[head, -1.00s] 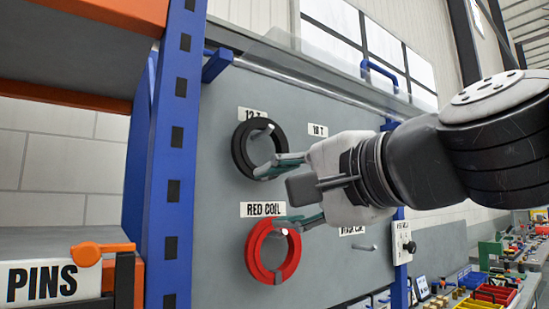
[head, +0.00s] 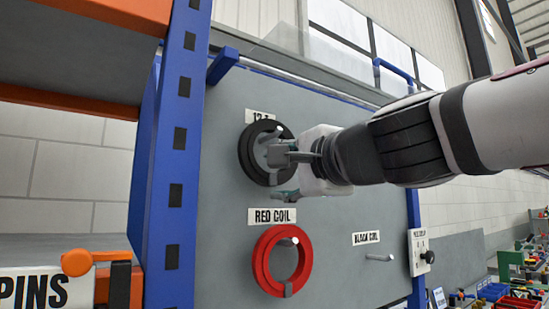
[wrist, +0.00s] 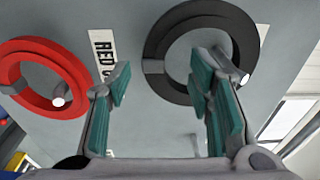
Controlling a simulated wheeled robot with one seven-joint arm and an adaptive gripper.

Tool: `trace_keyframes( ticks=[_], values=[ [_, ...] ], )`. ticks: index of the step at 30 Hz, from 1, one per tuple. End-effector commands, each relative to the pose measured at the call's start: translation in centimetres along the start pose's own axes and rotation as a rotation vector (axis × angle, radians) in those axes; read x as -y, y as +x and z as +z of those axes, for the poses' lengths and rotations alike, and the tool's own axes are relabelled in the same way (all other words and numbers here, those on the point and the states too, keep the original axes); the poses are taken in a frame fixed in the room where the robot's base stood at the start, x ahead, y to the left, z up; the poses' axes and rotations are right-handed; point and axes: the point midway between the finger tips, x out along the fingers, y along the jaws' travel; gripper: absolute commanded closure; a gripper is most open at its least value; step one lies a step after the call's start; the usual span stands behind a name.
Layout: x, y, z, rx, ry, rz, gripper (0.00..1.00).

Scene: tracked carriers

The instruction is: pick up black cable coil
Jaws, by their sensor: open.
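The black cable coil (head: 246,158) is a ring hanging on a peg on the grey board, below a partly hidden "12 T" label. It also shows in the wrist view (wrist: 165,36), at the top right. My gripper (head: 280,176) is open and empty, in front of the coil's lower right part. In the wrist view, my open fingers (wrist: 163,78) appear on either side of a stretch of the ring. The right finger overlaps the coil's opening beside the peg tip (wrist: 240,76). I cannot tell how much gap is left to the coil.
A red coil (head: 262,267) hangs below on its own peg, under the "RED COIL" label (head: 272,216). The peg (head: 379,257) near the "BLACK COIL" label (head: 366,238) is empty. A blue rack post (head: 175,170) stands left of the board.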

Motion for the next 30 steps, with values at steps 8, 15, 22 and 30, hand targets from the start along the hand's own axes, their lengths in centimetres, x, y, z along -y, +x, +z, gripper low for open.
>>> trace_keyframes(
  ticks=[8,15,22,30],
  values=[
    [-0.5,3.9,0.0,0.002,0.000,0.002,0.52],
    [-0.4,4.4,0.0,0.001,-0.001,0.000,0.52],
    [-0.4,4.4,0.0,0.001,-0.001,0.001,0.86],
    [-0.5,4.4,0.0,0.001,-0.001,0.002,1.00]
  ],
)
